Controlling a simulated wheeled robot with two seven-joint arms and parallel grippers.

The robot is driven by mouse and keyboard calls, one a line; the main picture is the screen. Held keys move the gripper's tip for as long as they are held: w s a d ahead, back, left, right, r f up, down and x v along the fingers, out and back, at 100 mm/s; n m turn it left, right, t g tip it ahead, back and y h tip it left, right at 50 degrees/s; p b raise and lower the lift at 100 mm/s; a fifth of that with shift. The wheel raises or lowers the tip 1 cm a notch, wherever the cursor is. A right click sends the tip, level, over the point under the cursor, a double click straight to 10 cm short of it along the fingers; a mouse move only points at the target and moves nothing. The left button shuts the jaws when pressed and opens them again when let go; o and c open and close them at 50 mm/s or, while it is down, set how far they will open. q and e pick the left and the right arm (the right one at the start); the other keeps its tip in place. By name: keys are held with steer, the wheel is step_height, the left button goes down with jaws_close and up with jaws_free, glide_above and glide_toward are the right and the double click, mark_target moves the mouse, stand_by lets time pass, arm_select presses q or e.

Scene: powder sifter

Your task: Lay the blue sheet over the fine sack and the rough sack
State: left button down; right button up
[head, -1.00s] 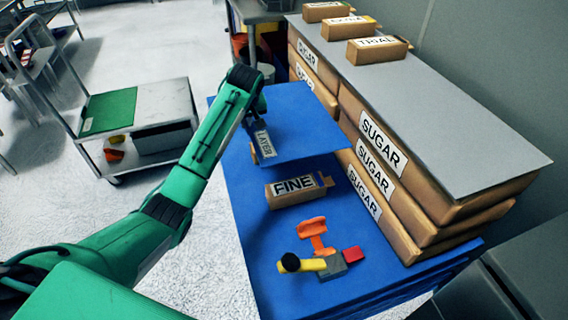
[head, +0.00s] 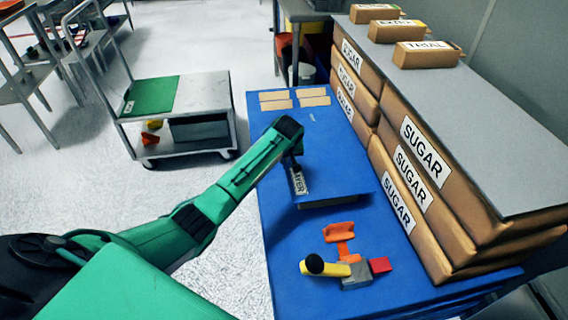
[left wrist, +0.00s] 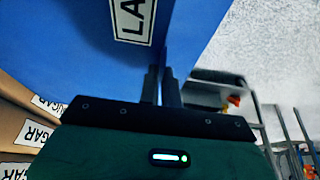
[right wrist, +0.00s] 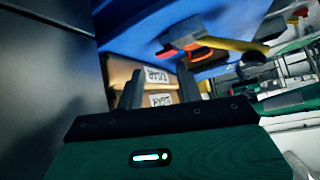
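The blue sheet (head: 340,178) carries a white LAYER label and is level above the blue table. My left gripper (head: 294,163) holds its left edge; in the left wrist view the fingers (left wrist: 162,85) are closed together at the edge of the sheet (left wrist: 70,50). A thin brownish strip shows under the sheet's front edge, but no FINE label is visible now. The fine sack is hidden, apparently under the sheet. I cannot make out a rough sack. My right gripper (right wrist: 161,90) is open and empty, seen only in the right wrist view.
Stacked SUGAR sacks (head: 415,180) line the table's right side under a grey board (head: 470,110) bearing several small boxes, one marked TRIAL (head: 427,55). An orange, yellow and grey tool (head: 350,270) lies in front. Tan pads (head: 295,99) lie at the back. A cart (head: 205,95) stands left.

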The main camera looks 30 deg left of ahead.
arm_select(q)
steer(key=shift+f, duration=0.95)
arm_select(e)
steer(key=shift+w+a, duration=0.2)
steer(key=shift+a, duration=0.25)
arm_select(q)
steer(key=shift+f, duration=0.55)
arm_select(e)
steer(key=shift+s+d, duration=0.15)
steer(key=shift+d, duration=0.15)
arm_select(q)
steer(key=c, duration=1.6)
jaws_free()
